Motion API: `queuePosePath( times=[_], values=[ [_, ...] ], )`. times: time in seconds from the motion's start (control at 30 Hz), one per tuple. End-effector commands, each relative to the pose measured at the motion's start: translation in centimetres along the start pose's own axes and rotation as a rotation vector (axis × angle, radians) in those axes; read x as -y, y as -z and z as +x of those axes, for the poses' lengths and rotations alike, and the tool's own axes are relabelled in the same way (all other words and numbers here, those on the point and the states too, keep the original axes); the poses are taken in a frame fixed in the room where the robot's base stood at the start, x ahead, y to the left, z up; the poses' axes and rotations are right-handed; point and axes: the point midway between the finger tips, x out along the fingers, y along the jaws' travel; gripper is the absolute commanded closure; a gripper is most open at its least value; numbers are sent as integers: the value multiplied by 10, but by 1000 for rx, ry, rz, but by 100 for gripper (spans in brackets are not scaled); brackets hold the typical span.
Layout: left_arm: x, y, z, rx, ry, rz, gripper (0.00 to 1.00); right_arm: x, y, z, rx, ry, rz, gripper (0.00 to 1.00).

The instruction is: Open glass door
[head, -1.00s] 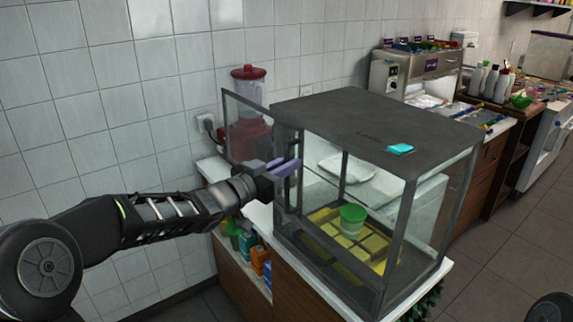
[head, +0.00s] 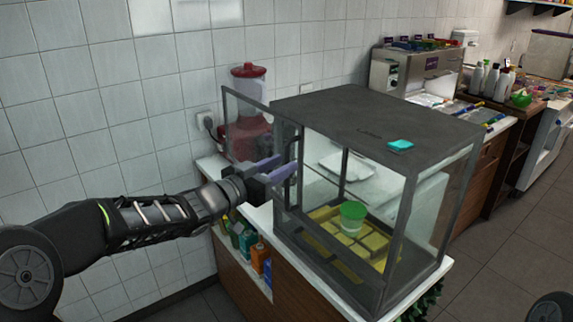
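The glass display case (head: 372,115) stands on the white counter, with a dark frame and grey top. Its glass door (head: 238,106) is a framed pane swung out to the left and back, so the left front side stands open. Inside are yellow blocks (head: 325,240) on the floor, a green cup (head: 352,217) and a white tray (head: 346,166). My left gripper (head: 281,171) is at the left of the case, near the door's hinge side. Its two purple fingers are apart with nothing seen between them. My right gripper is out of view.
A red blender (head: 249,125) stands behind the door pane. Bottles and boxes (head: 256,256) sit on a shelf under the counter. A cyan note (head: 400,146) lies on the case top. Tiled wall (head: 90,120) is at the left, with free air before it.

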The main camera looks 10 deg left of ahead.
Motion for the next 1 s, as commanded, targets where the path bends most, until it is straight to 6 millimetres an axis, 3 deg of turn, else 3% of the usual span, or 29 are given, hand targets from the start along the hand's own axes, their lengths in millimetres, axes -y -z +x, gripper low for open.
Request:
queuePosePath(
  times=[0.2, 0.33, 0.87, 1.0],
  values=[
    [1, -1, -37, -1, 3, 1, 66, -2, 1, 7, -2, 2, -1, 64],
    [0, 0, -49, -1, 1, 1, 66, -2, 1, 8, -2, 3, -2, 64],
    [0, 0, -52, 0, 0, 11, 66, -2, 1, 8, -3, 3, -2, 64],
    [12, -7, -53, 17, 54, 50, 66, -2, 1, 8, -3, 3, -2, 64]
  ],
)
